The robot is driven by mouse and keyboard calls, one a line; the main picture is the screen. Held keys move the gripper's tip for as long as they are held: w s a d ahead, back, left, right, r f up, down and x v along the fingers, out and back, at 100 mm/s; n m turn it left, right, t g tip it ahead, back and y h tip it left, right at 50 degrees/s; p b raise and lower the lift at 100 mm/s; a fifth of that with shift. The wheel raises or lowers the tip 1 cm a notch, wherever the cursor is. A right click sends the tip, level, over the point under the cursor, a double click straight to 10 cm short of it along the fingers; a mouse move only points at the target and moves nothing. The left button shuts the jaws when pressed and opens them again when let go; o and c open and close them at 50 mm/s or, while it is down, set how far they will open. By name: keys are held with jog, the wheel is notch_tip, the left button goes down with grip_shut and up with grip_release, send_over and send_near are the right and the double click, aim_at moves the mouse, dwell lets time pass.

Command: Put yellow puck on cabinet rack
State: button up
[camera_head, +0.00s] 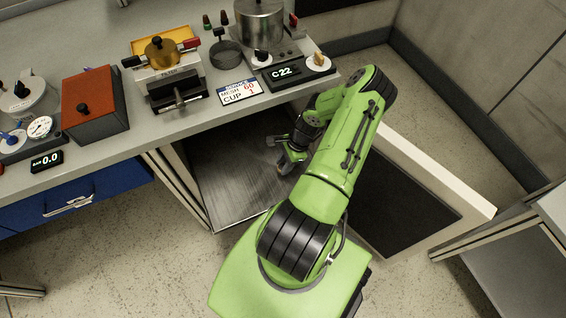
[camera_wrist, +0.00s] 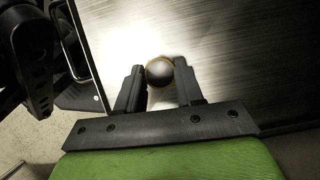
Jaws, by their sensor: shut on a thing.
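My gripper (camera_wrist: 159,82) is shut on a round thing with a dark grey, shiny top and a thin yellow-brown rim. It appears to be the yellow puck (camera_wrist: 159,72), though little yellow shows. In the head view my gripper (camera_head: 287,158) reaches into the open cabinet under the bench, and the puck is too small to make out there. The brushed-metal cabinet rack (camera_head: 235,185) lies below and beside my gripper; it also fills much of the wrist view (camera_wrist: 235,50). I cannot tell whether the puck touches the rack.
The open cabinet door (camera_head: 400,190) stands to the right of my arm. The bench edge lies above the opening. On the bench are a filter press (camera_head: 165,75), a red-brown box (camera_head: 95,103), a steel pot (camera_head: 260,22) and a display (camera_head: 285,72). The visible rack surface looks bare.

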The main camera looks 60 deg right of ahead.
jog(key=shift+r, duration=0.15)
dwell(0.4)
dwell(0.4)
jog(key=shift+f, duration=0.8)
jog(key=shift+b, duration=0.3)
jog(key=shift+f, duration=0.45)
jog(key=shift+s+a+f+b, duration=0.15)
jog(key=shift+f+b, duration=0.55)
jog(key=shift+b, duration=0.4)
jog(key=shift+w+d+f, duration=0.2)
jog(key=shift+w+f, duration=0.05)
jog(key=shift+f, duration=0.05)
jog(key=shift+s+a+f+b, duration=0.1)
jog(key=shift+s+f+b, duration=0.05)
jog(key=shift+f+b, duration=0.15)
dwell(0.4)
